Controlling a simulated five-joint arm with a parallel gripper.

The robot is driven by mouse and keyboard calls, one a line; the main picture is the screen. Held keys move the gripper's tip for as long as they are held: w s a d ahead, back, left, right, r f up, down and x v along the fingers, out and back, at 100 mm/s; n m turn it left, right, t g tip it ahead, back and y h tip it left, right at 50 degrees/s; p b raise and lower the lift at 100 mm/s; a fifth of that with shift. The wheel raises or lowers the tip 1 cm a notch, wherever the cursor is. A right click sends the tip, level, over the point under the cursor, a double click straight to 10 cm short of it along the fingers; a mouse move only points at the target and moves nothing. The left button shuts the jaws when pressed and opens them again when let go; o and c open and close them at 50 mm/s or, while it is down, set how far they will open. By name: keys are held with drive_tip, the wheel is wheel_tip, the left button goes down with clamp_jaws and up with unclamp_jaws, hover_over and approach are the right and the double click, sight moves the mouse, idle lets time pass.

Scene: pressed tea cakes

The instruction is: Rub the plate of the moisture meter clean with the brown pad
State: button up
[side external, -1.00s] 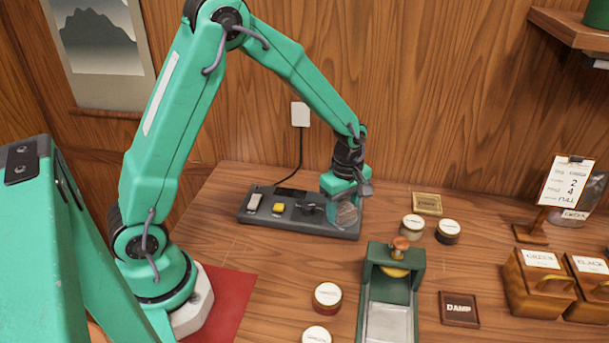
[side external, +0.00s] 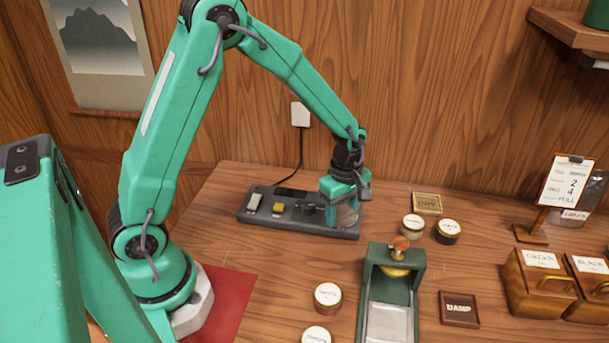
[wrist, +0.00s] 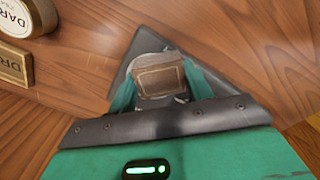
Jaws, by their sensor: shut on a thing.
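The moisture meter (side external: 268,212) is a long dark grey box with a white key and a yellow key, lying near the wall. Its round greyish plate (side external: 347,216) is at its right end, partly hidden by my gripper (side external: 336,208). In the wrist view my gripper (wrist: 160,88) has its green fingers shut on the sides of the brown pad (wrist: 160,80). The pad lies over the plate (wrist: 149,46), whose pale rounded edge shows beyond it. I cannot tell whether the pad touches the plate.
A green press (side external: 392,285) stands in front and to the right. Small round tins (side external: 327,296) stand beside it and behind it. A DAMP sign (side external: 459,309) lies to its right, with wooden boxes (side external: 541,283) farther right. A cord (side external: 300,150) runs up the wall behind the meter.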

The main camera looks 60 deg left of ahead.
drive_tip(key=shift+s+d, duration=0.55)
drive_tip(key=shift+a+r, duration=0.1)
drive_tip(key=shift+r, duration=4)
